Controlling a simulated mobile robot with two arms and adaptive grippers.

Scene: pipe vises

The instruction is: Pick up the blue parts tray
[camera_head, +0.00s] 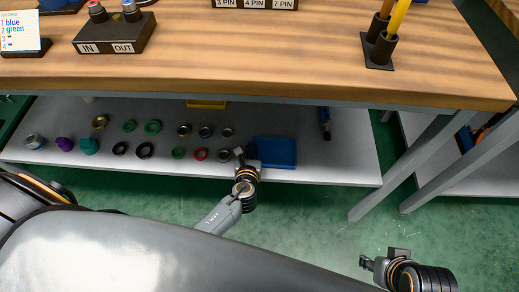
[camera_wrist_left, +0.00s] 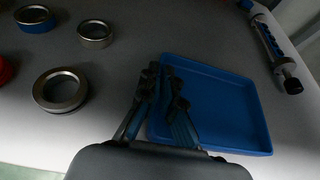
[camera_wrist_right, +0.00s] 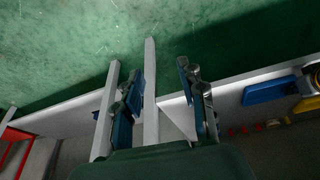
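The blue parts tray (camera_head: 275,152) lies flat on the lower shelf, and it fills the middle right of the left wrist view (camera_wrist_left: 222,105). My left gripper (camera_head: 245,157) is at the tray's left side. In the left wrist view its fingers (camera_wrist_left: 162,85) are close together, one outside the left wall and one inside the tray, shut on that rim. The fingers hide part of the wall. My right gripper (camera_head: 384,257) is in front of the shelf, away from the tray. In the right wrist view its fingers (camera_wrist_right: 162,90) are wide apart with nothing between them.
Several rings and caps (camera_head: 144,151) stand on the shelf left of the tray. A blue cylindrical tool (camera_head: 325,122) lies to its right. The wooden tabletop (camera_head: 260,60) overhangs the shelf. Grey table legs (camera_head: 408,168) stand at the right.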

